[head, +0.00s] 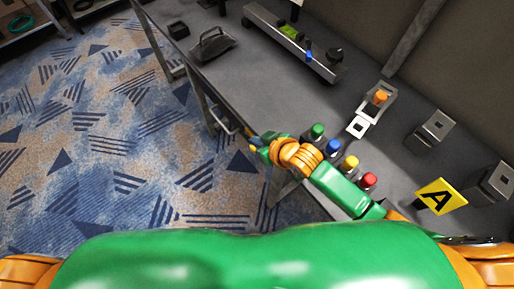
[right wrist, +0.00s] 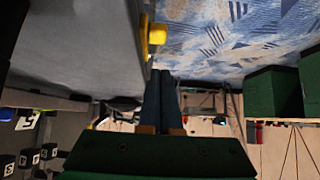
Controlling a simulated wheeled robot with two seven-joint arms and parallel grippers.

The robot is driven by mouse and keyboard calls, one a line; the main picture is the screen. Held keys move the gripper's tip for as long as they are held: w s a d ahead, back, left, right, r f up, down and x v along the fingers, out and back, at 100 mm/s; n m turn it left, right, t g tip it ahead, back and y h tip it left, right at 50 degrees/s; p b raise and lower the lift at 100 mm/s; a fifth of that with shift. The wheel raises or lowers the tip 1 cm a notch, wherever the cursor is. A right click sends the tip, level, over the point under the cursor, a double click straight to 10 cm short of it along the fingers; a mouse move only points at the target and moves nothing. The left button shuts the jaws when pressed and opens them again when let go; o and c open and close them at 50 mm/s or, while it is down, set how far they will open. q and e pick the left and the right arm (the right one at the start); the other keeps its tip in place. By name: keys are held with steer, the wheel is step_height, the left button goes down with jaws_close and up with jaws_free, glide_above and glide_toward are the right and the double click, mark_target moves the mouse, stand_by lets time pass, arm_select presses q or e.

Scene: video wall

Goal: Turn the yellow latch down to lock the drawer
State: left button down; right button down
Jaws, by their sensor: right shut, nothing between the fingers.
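The yellow latch (right wrist: 157,34) shows in the right wrist view at the edge of a grey panel, beyond my fingertips. I cannot make out the latch surely in the head view. My right gripper (head: 256,142) is at the front edge of the table in the head view, beside the coloured buttons. In the right wrist view its fingers (right wrist: 160,74) are together and empty, pointing toward the latch with a small gap seen between. The drawer front is mostly hidden in the head view; a pale handle (head: 221,119) shows below the table edge. My left gripper is out of view.
The grey table (head: 258,90) carries green (head: 317,131), blue (head: 332,147), yellow (head: 350,163) and red (head: 369,180) buttons near its front edge. Patterned carpet (head: 120,150) is open at the left.

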step_height(320, 180, down, 4)
steer(key=shift+r, duration=0.1)
steer(key=shift+s+d+f, duration=0.15)
steer(key=shift+s+f, duration=0.05)
steer(key=shift+f, duration=0.4)
steer(key=shift+s+d+f, duration=0.15)
steer(key=shift+f, duration=0.4)
steer(key=shift+r, duration=0.1)
steer(key=shift+r+p, duration=0.75)
steer(key=shift+p, duration=0.15)
